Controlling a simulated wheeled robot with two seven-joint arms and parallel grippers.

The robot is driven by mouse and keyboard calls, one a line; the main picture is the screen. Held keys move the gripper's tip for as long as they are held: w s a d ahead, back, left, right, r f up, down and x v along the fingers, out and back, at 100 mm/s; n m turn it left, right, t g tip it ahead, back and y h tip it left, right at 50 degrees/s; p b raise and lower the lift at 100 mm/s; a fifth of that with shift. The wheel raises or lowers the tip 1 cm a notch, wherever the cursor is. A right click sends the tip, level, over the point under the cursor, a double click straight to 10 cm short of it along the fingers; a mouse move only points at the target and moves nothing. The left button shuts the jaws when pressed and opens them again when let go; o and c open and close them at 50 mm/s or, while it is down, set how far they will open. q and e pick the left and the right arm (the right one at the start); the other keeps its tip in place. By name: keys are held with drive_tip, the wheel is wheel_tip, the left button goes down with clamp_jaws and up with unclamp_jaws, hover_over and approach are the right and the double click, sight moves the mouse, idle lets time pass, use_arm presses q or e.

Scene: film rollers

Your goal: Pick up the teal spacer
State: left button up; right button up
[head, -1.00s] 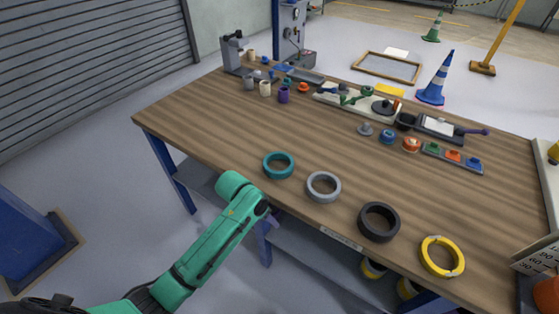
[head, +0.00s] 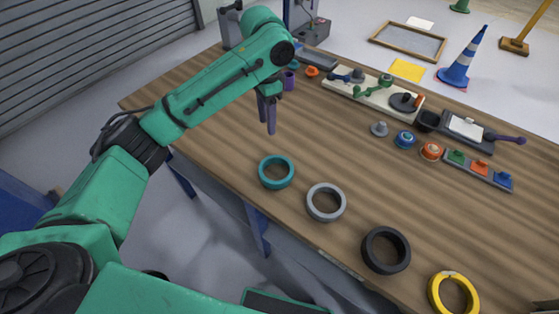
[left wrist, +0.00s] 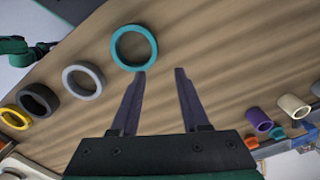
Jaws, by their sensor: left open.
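The teal spacer (head: 276,161) is a ring lying flat near the table's front edge, leftmost in a row of rings in the head view. It also shows in the left wrist view (left wrist: 117,49), beyond and slightly left of the fingertips. My left gripper (head: 270,130) points down above the table, behind the teal spacer in the head view. In the left wrist view its jaws (left wrist: 160,71) are open and empty, with bare wood between them. My right gripper is out of view.
To the right of the teal spacer lie a grey ring (head: 326,191), a black ring (head: 385,238) and a yellow ring (head: 453,285). A cream board (head: 340,88) with small parts stands farther back. The wood (head: 330,140) between the rings and those parts is clear.

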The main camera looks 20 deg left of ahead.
use_arm(q)
hover_over(270, 158)
drive_tip(key=f, duration=0.5)
drive_tip(key=shift+s+a+f+p, duration=0.15)
drive_tip(key=shift+a+f+p, duration=0.15)
drive_tip(key=shift+f+p, duration=0.1)
drive_tip(key=f, duration=0.4)
drive_tip(key=f+p, duration=0.1)
drive_tip(key=f, duration=0.1)
drive_tip(key=shift+d+f, duration=0.25)
drive_tip(key=shift+f, duration=0.1)
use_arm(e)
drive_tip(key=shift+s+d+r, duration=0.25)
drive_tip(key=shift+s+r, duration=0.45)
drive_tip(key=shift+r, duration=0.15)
use_arm(q)
clamp_jaws()
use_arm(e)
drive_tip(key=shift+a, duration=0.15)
